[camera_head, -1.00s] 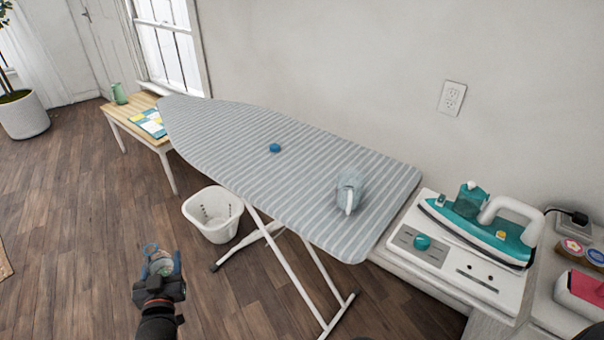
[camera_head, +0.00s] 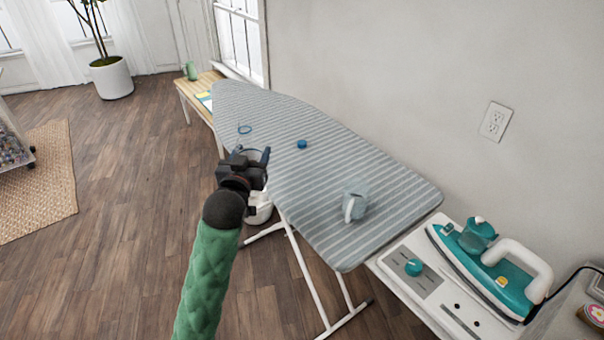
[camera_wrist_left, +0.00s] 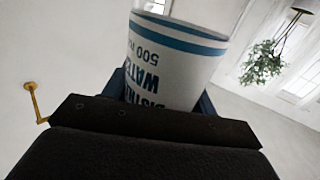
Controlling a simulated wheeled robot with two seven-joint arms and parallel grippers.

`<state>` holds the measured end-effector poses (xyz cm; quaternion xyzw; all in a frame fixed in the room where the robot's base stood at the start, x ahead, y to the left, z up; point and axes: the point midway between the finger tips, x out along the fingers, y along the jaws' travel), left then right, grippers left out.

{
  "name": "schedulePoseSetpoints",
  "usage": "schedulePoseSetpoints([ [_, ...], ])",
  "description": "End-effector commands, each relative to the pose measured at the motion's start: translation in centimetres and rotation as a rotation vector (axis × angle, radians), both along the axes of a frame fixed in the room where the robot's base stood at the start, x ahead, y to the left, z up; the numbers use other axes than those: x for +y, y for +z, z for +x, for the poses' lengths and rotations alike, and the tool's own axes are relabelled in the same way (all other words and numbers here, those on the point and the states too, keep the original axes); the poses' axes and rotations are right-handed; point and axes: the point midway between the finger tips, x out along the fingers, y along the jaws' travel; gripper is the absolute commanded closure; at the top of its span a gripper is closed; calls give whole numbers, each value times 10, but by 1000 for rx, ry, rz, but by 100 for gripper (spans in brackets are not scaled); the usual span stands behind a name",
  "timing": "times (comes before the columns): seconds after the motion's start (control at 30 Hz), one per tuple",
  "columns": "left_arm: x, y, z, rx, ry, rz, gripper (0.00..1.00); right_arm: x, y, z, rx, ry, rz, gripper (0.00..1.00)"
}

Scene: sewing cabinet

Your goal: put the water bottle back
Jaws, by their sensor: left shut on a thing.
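The water bottle (camera_wrist_left: 180,60) is white with blue bands and "WATER 500" lettering in the left wrist view. My left gripper (camera_head: 245,157) is shut on it. The gripper is in front of the ironing board's left edge, in the picture. A small blue cap (camera_head: 302,144) lies on the striped ironing board (camera_head: 330,165). My right gripper is not in view.
A clear jug (camera_head: 355,202) stands on the board's near part. A teal iron (camera_head: 490,270) sits on its white station (camera_head: 440,300) at the right. A wooden side table (camera_head: 205,82) stands behind the board's far end. A white basket (camera_head: 258,210) is partly hidden below.

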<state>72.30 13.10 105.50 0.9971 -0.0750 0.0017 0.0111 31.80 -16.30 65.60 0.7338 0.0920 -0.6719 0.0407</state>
Motion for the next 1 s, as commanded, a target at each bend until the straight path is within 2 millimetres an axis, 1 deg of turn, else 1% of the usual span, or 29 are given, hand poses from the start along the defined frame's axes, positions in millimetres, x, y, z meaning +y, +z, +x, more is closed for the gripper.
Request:
schedulePoseSetpoints([
  [0.03,-9,17,5,-6,-19,0,76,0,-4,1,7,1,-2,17],
  [0.2,-42,53,17,-4,-91,7,76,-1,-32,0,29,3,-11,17],
  [0.27,-56,63,20,-3,-122,11,76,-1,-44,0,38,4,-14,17],
  [0.37,-85,79,25,-2,-186,17,76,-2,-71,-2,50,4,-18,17],
  [0.4,-98,81,27,0,-217,21,76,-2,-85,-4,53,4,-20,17],
  [0.47,-116,81,28,2,-260,24,76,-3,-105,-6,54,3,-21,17],
  [0.5,-127,79,28,2,-287,25,76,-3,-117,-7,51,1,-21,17],
  [0.6,-149,67,27,4,-342,25,76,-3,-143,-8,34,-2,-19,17],
  [0.7,-161,55,25,2,-377,24,76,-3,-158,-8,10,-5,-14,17],
  [0.8,-167,46,24,2,-394,23,76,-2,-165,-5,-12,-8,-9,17],
  [0.87,-167,44,24,0,-398,21,76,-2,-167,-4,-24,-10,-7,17],
  [1.0,-165,36,35,1,-400,23,76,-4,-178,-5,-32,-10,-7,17],
])
